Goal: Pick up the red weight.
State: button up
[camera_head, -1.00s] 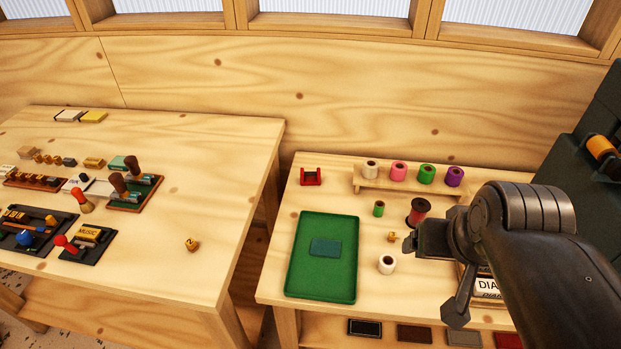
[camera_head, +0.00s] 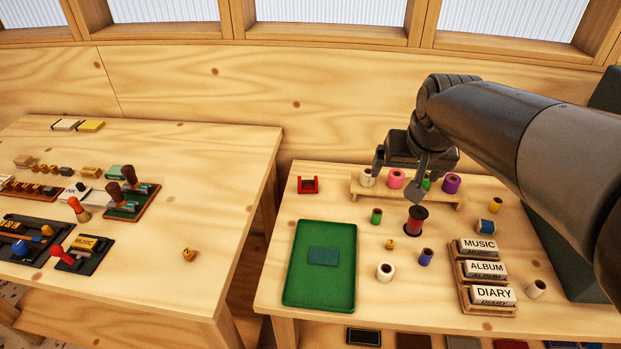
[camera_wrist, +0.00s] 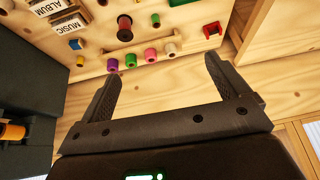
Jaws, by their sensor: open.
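A dark red spool-shaped piece with darker ends (camera_head: 416,220) stands upright on the right table, in front of the roll rack; it looks most like the red weight. In the wrist view it shows near the top (camera_wrist: 124,28). A small red U-shaped stand (camera_head: 308,186) sits to the left of the rack; it also shows in the wrist view (camera_wrist: 212,30). My gripper (camera_head: 398,178) is open and empty, above the rack area in the head view. In the wrist view its spread fingers (camera_wrist: 160,68) have nothing between them, and the red piece lies beyond the tips.
A wooden rack (camera_head: 410,192) holds white, pink, green and purple rolls. Several small rolls, a brass cube (camera_head: 390,244) and label blocks (camera_head: 480,268) stand around the red piece. A green tray (camera_head: 318,300) lies at left. A dark case (camera_wrist: 25,95) borders the table's side.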

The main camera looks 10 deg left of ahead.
jog(key=w+a+f, duration=0.3)
jog(key=w+a, duration=0.2)
jog(key=w, duration=0.7)
jog(key=n, duration=0.2)
send_over(308, 181)
jog(key=s, duration=0.2)
jog(key=shift+g, duration=0.4)
jog(key=f, duration=2.7)
jog(key=shift+w+f, duration=0.2)
jog(key=shift+f, duration=0.2)
jog(key=shift+s+x, duration=0.2)
jog(key=shift+x, duration=3.05)
jog(key=shift+d, duration=0.1)
jog(key=shift+c, duration=0.3)
jog(key=c, duration=1.3)
jog(key=shift+c, duration=0.5)
